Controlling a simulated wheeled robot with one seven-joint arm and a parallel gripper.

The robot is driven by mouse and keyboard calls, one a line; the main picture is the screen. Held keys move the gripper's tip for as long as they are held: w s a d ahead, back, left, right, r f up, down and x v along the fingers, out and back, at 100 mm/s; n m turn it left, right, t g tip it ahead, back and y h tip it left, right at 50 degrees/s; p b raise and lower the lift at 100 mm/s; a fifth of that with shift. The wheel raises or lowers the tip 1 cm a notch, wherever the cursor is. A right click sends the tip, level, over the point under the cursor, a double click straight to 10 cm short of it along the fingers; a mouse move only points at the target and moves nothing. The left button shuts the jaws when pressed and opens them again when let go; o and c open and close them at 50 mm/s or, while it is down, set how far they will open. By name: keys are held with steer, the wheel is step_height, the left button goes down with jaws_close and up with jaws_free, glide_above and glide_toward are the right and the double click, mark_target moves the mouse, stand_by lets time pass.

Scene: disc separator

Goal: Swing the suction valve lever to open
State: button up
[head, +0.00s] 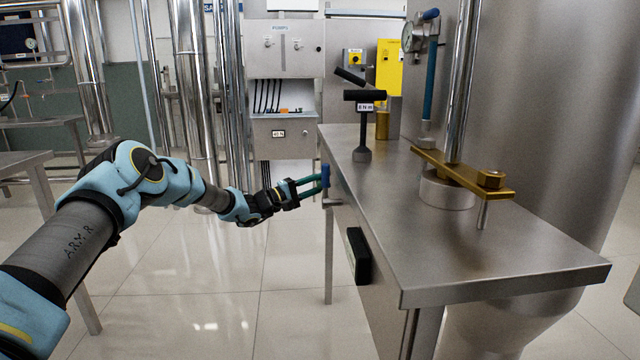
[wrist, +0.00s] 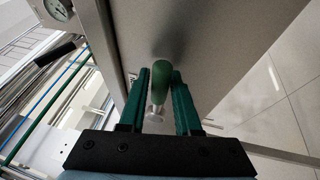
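A small lever with a rounded handle (head: 326,176) sticks out at the left side of the steel bench. It looks blue in the head view and dark green in the wrist view (wrist: 164,84), with a bright metal stem below it. My gripper (head: 325,180) is at this handle. In the wrist view my gripper's two green fingers (wrist: 162,88) stand apart, one on each side of the handle. I cannot tell whether either finger touches it. No readable label shows which valve the lever belongs to.
The steel bench (head: 430,240) carries a black T-handled tool (head: 364,125), a brass bar (head: 460,173) and a steel column. A blue-handled lever (head: 431,70) and gauge (head: 415,36) stand behind. A black block (head: 358,256) is on the bench's side. Open floor lies left of it.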

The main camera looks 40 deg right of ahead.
jaws_close()
stand_by(1.0)
